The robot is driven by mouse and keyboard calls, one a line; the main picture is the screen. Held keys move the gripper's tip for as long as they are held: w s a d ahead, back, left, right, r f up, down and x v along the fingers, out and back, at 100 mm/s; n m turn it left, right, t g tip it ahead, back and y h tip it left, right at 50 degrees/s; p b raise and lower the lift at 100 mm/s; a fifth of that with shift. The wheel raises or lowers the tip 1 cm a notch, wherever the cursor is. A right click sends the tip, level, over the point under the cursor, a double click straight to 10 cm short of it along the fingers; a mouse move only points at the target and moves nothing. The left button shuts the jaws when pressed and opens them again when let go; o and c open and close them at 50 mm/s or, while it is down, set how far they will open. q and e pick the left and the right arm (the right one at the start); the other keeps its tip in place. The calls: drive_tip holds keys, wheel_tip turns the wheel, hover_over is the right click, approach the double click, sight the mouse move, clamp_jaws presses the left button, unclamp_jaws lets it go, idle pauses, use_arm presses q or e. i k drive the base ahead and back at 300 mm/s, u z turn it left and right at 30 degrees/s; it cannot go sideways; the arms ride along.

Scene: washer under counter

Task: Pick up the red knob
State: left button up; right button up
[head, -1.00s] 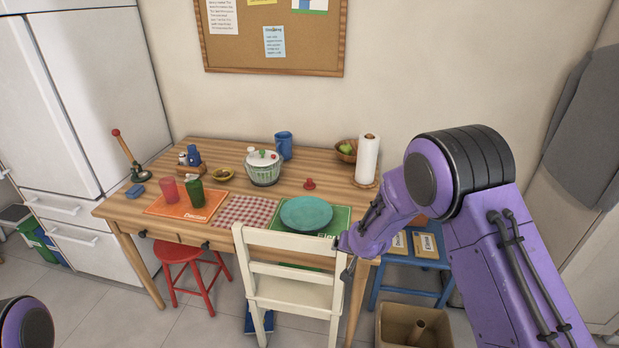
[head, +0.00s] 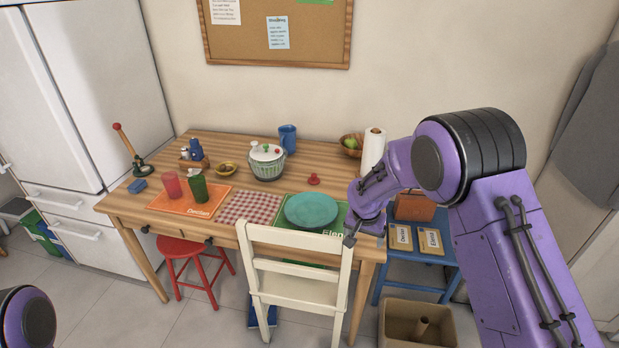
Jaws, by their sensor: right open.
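The red knob (head: 313,179) stands on the wooden table (head: 228,151), behind the teal plate (head: 311,210) and to the right of the white-lidded green pot (head: 267,163). My right gripper (head: 350,240) is open and empty at the table's front edge, just right of the plate and beside the white chair's back. It is nearer to me than the knob and clearly apart from it. Its fingers are small and partly hidden by my wrist. My left gripper is out of view; only a piece of my left arm shows at the lower left.
The white chair (head: 294,236) stands at the table's front. A paper towel roll (head: 372,150) and a fruit bowl (head: 352,146) are at the back right, a blue mug (head: 287,139) behind the pot. Bare wood surrounds the knob. A blue stool (head: 416,264) stands right of the table.

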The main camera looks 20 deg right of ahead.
sight(313, 180)
drive_tip(key=i, duration=1.4)
